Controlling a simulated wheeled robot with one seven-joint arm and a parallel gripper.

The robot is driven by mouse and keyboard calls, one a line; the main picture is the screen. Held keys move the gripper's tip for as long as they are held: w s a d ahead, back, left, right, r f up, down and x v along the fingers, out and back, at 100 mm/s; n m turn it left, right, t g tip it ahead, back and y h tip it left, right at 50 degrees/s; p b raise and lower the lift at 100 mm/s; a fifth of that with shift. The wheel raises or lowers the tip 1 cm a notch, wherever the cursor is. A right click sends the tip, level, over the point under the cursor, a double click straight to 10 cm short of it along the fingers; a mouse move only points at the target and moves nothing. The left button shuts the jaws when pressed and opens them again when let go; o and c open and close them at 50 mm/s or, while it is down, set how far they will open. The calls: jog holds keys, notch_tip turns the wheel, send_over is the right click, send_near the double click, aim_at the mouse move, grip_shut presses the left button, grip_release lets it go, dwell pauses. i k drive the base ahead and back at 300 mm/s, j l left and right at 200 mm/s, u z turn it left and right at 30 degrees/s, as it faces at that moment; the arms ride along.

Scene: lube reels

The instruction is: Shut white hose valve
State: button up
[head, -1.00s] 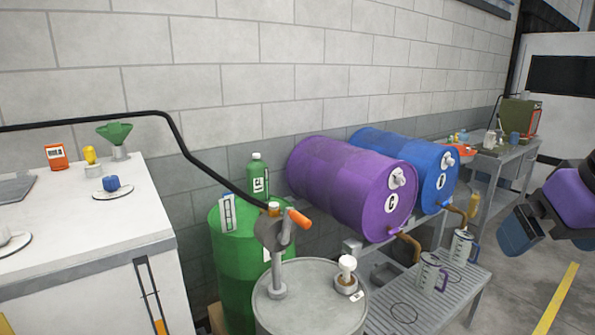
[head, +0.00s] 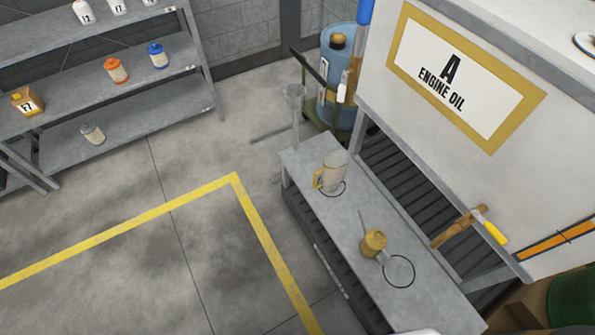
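No part that I can surely name as the white hose valve shows. A small white piece (head: 342,92) is beside the blue drum (head: 341,110) at the back, near a dark bar and an amber upright tube (head: 355,78). It is too small to tell whether it is a valve or how it is set. A brass tap (head: 458,228) with a yellow and white lever (head: 490,227) sticks out below the white engine oil tank (head: 385,75). My gripper is not in view.
A grey bench (head: 345,247) under the tank holds a jug with a yellow handle (head: 331,172) and a brass-coloured can (head: 374,243). A grey shelf (head: 100,85) with several bottles stands at the left. The floor (head: 120,240) with a yellow line is clear.

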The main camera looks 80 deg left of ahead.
aim_at(345, 76)
jog(key=u, duration=1.85)
